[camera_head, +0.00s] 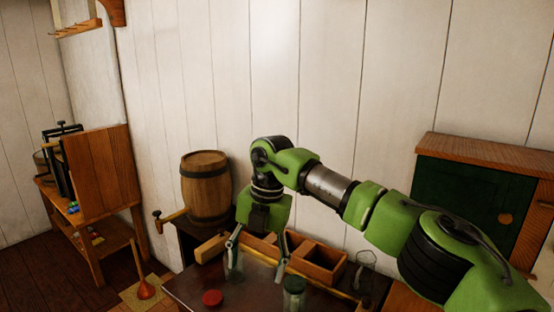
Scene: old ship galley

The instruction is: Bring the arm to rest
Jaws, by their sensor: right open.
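My right arm comes in from the lower right, green and black, and bends down over the dark table (188,289). My right gripper (256,270) points down with its two fingers spread, open. A clear glass jar (235,268) shows at the left finger; I cannot tell whether they touch. A green-lidded jar (294,291) stands close below the right finger. My left gripper is not in view.
A wooden divided box (322,263) lies behind the gripper. A red lid (212,298) lies at the table's front. A barrel (206,188) with a tap stands at the back left. A glass (366,262) stands right of the box. A green cabinet (458,198) stands at right.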

